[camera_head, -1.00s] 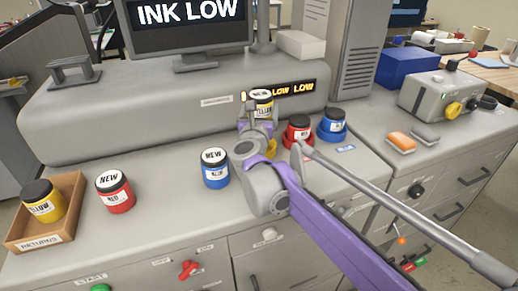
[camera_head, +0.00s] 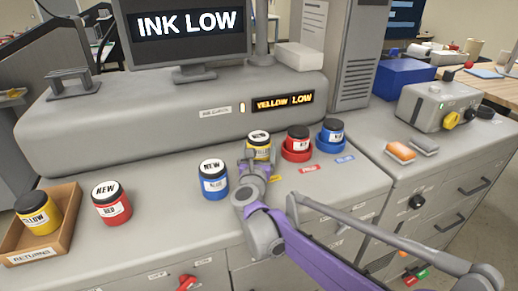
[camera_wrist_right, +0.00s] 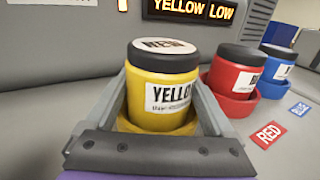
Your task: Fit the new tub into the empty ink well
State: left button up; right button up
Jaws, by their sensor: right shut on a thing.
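My right gripper (camera_head: 257,163) is shut on a yellow tub (camera_head: 259,142) with a black lid marked NEW. In the right wrist view the yellow tub (camera_wrist_right: 162,95) stands upright between the two fingers. The rim of the yellow ink well (camera_wrist_right: 126,124) shows around the tub's base, so the tub is at or inside the well. Whether it is fully seated is hidden by the gripper. To its right, the red tub (camera_head: 298,139) stands in a red well (camera_head: 297,155) and the blue tub (camera_head: 333,130) in a blue well (camera_head: 328,147). My left gripper is not in view.
A blue NEW tub (camera_head: 213,181) and a red NEW tub (camera_head: 111,206) stand on the counter at left. A RETURNS tray (camera_head: 62,237) holds another yellow tub (camera_head: 38,213). The console display (camera_head: 282,102) reads YELLOW LOW. Orange and grey blocks (camera_head: 400,151) lie at right.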

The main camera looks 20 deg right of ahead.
jog(key=shift+f, duration=0.3)
jog(key=o, duration=1.4)
jog(key=shift+o, duration=0.2)
jog(key=shift+r, duration=0.5)
jog(key=v, duration=1.2)
jog(key=shift+f+b, duration=0.15)
jog(key=shift+b, duration=0.2)
jog(key=shift+f, duration=0.1)
